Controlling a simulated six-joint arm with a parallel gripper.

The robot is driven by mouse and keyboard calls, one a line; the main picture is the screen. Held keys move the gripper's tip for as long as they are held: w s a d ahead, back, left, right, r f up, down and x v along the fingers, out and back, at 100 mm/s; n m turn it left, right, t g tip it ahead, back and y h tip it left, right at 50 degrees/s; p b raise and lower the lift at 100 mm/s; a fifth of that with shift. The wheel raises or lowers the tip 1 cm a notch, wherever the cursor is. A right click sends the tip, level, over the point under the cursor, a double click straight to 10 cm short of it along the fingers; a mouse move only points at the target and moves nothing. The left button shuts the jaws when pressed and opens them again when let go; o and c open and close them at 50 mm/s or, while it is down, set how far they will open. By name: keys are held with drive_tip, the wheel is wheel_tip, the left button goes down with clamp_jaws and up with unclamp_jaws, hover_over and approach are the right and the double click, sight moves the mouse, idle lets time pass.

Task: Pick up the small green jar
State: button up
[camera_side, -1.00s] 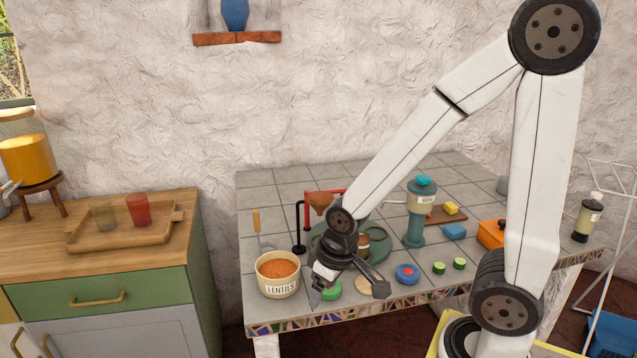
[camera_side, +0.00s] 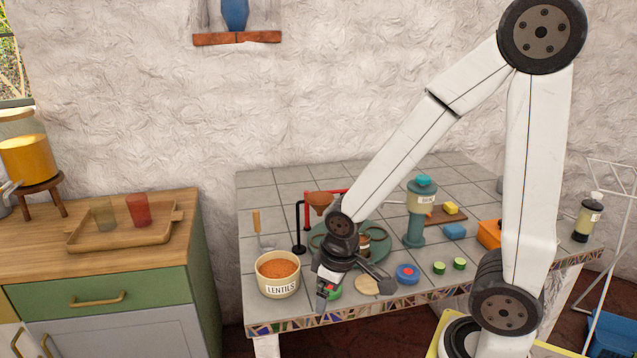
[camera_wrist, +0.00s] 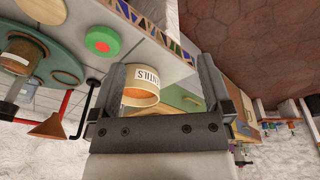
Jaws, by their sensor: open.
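A small round green jar with a red middle (camera_wrist: 102,40) sits on the counter near its front edge in the wrist view, outside my jaws on the left. In the side view only part of the green jar (camera_side: 335,293) shows behind my gripper (camera_side: 323,308). My gripper points down beside it, close to the counter's front edge. In the wrist view my gripper (camera_wrist: 160,68) is open, with nothing between the fingers. The lentils pot shows beyond them. I cannot tell the exact height of the fingertips.
The lentils pot (camera_side: 279,275) stands close at the left. A beige disc (camera_side: 367,285) and a blue round thing with a red middle (camera_side: 407,274) lie to the right. A round green tray (camera_side: 376,257) and a funnel on a stand (camera_side: 320,202) are behind.

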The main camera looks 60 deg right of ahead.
drive_tip(key=s+d+f+n+g+h, duration=0.3)
drive_tip(key=d+n, duration=0.2)
drive_tip(key=d, duration=0.1)
drive_tip(key=n+h, duration=0.7)
drive_tip(key=n, duration=0.2)
approach(365, 242)
drive_tip(key=s+f, duration=0.2)
drive_tip(key=s, duration=0.1)
drive_tip(key=s+f, duration=0.2)
drive_tip(key=shift+s+d, duration=0.2)
drive_tip(key=shift+d, duration=0.2)
drive_tip(key=w+n+t, duration=0.1)
drive_tip(key=w+d+n+t+h, duration=0.1)
drive_tip(key=n, duration=0.1)
drive_tip(key=w+d+n+t+h, duration=0.1)
drive_tip(key=n, duration=0.1)
drive_tip(key=shift+w+r, duration=0.1)
drive_tip(key=shift+w, duration=0.25)
drive_tip(key=shift+w+n+t+h, duration=0.4)
drive_tip(key=shift+w+n+t, duration=0.2)
drive_tip(key=shift+t, duration=0.2)
drive_tip(key=shift+d, duration=0.15)
drive_tip(key=shift+x, duration=1.2)
drive_tip(key=shift+d, duration=0.1)
